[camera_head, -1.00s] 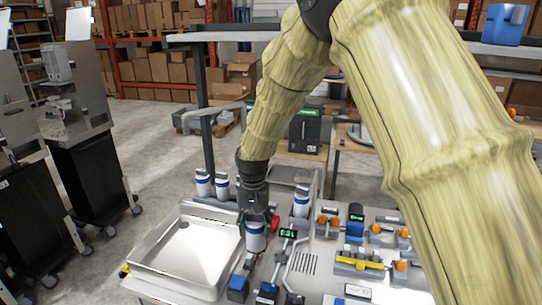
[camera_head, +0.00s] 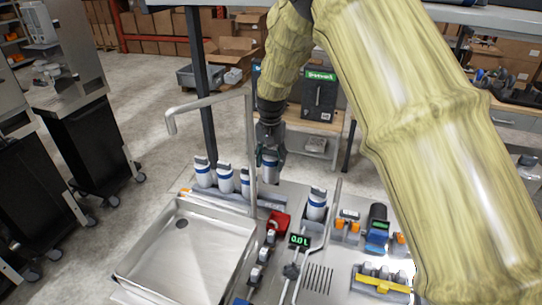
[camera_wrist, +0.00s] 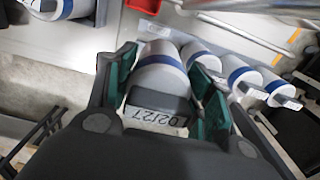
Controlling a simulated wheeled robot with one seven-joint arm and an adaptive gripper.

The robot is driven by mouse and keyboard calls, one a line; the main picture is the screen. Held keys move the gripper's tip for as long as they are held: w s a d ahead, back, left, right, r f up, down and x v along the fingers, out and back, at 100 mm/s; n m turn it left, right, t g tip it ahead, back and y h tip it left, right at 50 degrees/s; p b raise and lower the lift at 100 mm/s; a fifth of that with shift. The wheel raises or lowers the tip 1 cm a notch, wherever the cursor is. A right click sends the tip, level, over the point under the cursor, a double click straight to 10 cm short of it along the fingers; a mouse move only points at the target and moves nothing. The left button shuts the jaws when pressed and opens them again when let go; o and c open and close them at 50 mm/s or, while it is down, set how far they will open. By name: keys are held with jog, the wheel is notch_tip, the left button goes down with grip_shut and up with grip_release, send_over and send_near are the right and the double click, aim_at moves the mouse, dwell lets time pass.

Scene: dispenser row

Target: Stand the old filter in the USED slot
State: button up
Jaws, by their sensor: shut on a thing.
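My gripper (camera_head: 270,148) is shut on the old filter (camera_head: 270,166), a white cylinder with a blue band. The wrist view shows the green finger pads on both sides of the filter (camera_wrist: 160,75), whose label reads 02/27. The held filter is upright at the right end of a back row of similar filters (camera_head: 225,178), behind the tap pipe. Whether its base touches the deck is hidden. No USED marking is readable, so I cannot tell which place is that slot. Another blue-banded filter (camera_head: 316,205) stands apart to the right.
A steel basin (camera_head: 150,262) lies front left, with a tall bent tap (camera_head: 249,140) over its back edge. A red part (camera_head: 278,221) and a green 0.0L display (camera_head: 299,241) sit right of it. Valves and a yellow-handled part (camera_head: 383,279) are farther right.

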aim_at(274, 183)
jog(key=shift+d+f, duration=0.3)
jog(key=shift+d, duration=0.05)
jog(key=shift+w+d+f+b, duration=0.1)
jog(key=shift+d+f+b, duration=0.05)
jog(key=shift+f+b, duration=0.4)
jog(key=shift+w+d+f+b, duration=0.15)
jog(key=shift+f+b, duration=0.15)
jog(key=shift+f, duration=0.4)
jog(key=shift+s+a+f+b, duration=0.1)
jog(key=shift+s+f+b, duration=0.15)
jog(key=shift+f+b, duration=0.45)
jog(key=shift+f, duration=0.5)
jog(key=shift+s, duration=0.1)
jog(key=shift+f+b, duration=0.6)
jog(key=shift+f, duration=1.75)
jog(key=o, duration=1.2)
jog(key=shift+o, duration=0.2)
